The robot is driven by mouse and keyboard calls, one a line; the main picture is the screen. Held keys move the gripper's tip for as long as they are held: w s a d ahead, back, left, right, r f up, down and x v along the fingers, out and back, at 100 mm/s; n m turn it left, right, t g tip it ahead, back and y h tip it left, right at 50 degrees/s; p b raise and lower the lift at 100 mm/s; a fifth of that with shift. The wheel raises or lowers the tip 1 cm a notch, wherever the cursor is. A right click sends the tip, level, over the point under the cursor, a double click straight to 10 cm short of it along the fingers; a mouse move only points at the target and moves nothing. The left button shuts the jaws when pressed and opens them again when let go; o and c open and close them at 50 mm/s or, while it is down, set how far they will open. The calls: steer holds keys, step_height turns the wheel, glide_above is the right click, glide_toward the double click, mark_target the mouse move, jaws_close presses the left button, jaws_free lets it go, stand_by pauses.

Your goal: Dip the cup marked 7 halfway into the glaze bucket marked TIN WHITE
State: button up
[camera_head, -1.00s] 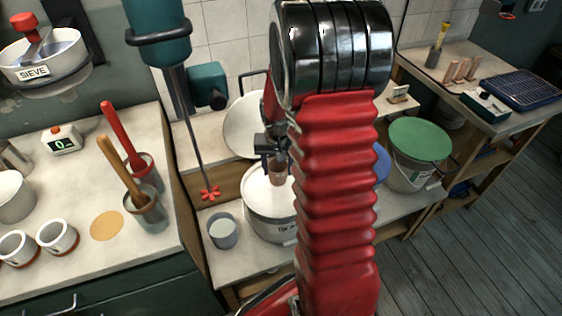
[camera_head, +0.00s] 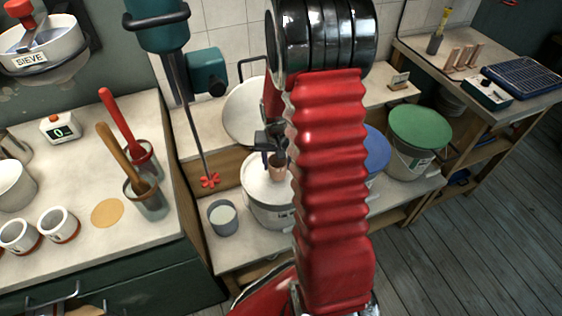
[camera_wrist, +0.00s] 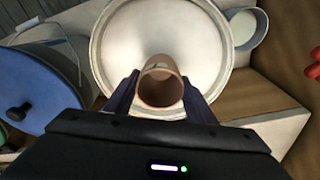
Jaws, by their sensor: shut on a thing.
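My gripper (camera_head: 273,150) is shut on a small terracotta-coloured cup (camera_head: 277,170), held over the large pale bucket (camera_head: 268,212) at the centre of the low bench. In the wrist view the cup (camera_wrist: 161,86) sits between the two dark fingers, its open mouth facing the camera. Behind it, the bucket's round top shows a smooth off-white surface inside a rim (camera_wrist: 98,45). The cup appears to be above that surface; the exact gap cannot be told. No number shows on the cup. The bucket's label is partly hidden by my arm and unreadable.
A white disc (camera_head: 243,112) leans behind the bucket. A small grey pot (camera_head: 222,217) stands left of it, below a hanging mixer (camera_head: 158,25). Right are a blue lid (camera_head: 376,150) and a green-lidded bucket (camera_head: 418,128). White cups (camera_head: 57,225) stand on the left counter.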

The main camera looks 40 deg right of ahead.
steer(key=shift+f, duration=0.1)
steer(key=shift+f, duration=2.4)
steer(key=shift+r, duration=0.1)
stand_by(2.0)
steer(key=shift+r, duration=3.4)
steer(key=shift+r, duration=0.1)
